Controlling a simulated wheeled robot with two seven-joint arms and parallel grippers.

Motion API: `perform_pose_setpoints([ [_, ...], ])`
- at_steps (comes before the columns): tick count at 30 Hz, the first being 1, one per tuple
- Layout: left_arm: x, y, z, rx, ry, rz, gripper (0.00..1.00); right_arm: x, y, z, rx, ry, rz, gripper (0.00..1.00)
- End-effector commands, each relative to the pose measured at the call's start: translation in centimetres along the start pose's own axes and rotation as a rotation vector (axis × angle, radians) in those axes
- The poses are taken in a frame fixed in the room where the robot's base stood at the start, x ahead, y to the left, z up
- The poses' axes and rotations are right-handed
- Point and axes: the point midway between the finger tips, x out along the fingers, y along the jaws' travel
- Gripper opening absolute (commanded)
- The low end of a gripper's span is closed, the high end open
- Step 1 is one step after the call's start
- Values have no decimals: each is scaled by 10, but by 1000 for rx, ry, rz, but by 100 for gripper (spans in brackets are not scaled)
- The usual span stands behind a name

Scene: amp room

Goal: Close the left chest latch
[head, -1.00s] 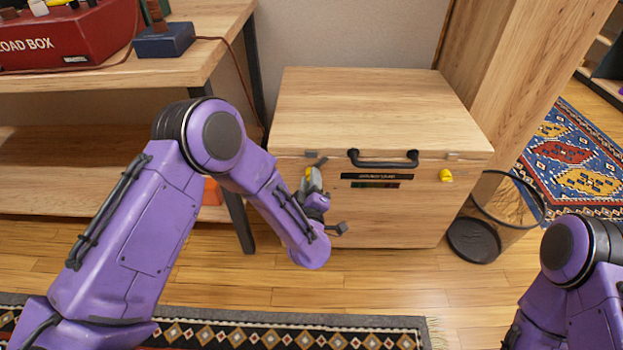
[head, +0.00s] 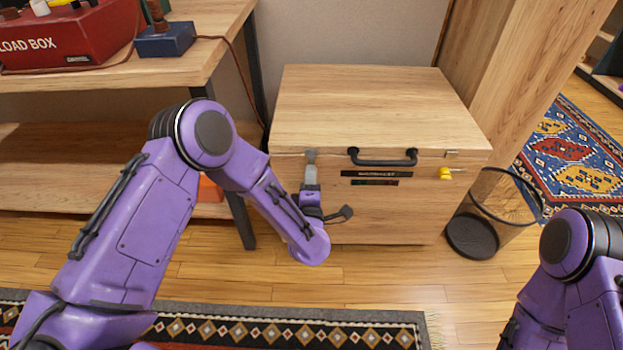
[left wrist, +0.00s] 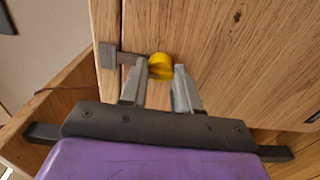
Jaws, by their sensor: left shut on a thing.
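The wooden chest (head: 430,212) stands on the floor with its lid (head: 370,105) down. Its left latch (head: 311,155) is at the seam on the front left; in the left wrist view a grey metal bar (left wrist: 126,59) runs from a plate at the seam to a yellow knob (left wrist: 160,66). My left gripper (head: 311,172) is in front of the chest, its fingers (left wrist: 160,80) shut on the yellow knob, one on each side. The gripper hides the knob in the head view. My right gripper is out of view; only its arm shows at lower right.
The right latch with a yellow knob (head: 445,174) and a black handle (head: 383,161) are on the chest front. A wire bin (head: 485,228) stands right of the chest, a wooden desk (head: 120,75) left. A patterned rug (head: 250,328) lies in front.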

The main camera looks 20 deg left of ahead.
Motion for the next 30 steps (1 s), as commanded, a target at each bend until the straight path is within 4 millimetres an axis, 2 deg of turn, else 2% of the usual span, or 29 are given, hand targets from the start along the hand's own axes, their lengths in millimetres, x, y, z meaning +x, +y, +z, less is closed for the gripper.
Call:
perform_pose_setpoints([
  [15, -1, 0, 2, -18, -5, -1, 1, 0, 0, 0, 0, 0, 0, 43],
  [16, -1, 0, 2, -18, -5, -1, 38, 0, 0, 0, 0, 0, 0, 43],
  [18, -1, 0, 1, -18, -4, -1, 57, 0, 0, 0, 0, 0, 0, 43],
  [26, -1, 0, 0, -17, -1, -1, 57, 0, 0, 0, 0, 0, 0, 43],
  [30, -15, 1, 1, -15, -4, -2, 57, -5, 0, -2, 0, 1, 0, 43],
])
